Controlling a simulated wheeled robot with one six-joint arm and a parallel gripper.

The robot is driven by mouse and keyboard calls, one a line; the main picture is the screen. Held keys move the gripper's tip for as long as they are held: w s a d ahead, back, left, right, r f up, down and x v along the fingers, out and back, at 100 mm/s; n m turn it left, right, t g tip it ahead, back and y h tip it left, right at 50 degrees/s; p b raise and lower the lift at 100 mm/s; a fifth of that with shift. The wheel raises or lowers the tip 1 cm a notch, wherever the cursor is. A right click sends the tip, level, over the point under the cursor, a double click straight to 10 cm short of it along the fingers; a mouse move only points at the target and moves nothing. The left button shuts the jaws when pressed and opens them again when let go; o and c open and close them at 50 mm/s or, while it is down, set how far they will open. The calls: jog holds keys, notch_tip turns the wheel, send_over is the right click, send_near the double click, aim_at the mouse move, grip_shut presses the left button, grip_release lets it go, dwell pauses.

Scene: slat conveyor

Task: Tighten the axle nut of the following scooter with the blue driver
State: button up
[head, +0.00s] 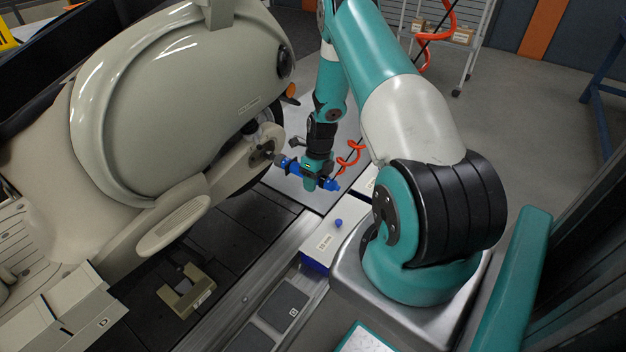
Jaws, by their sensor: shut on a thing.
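My gripper (314,171) is shut on the blue driver (331,184), which lies roughly level across the jaws. The driver's dark nose points left at the axle area. It is very near the nut, but I cannot tell whether it touches. The nut itself is too small to make out clearly.
An orange coiled hose (350,158) hangs beside the driver. A pale box (326,239) with a blue knob stands at the conveyor's edge. A tan bracket (187,290) sits on the dark slats (240,222).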

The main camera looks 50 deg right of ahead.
aim_at(331, 190)
jog(key=shift+s, duration=0.25)
jog(key=shift+s+d+p, duration=0.15)
jog(key=shift+s+p, duration=0.3)
jog(key=shift+s, duration=0.8)
jog(key=shift+s+d+p, duration=0.1)
jog(key=shift+s+p, duration=0.35)
jog(key=shift+s, duration=1)
jog(key=shift+a, duration=0.1)
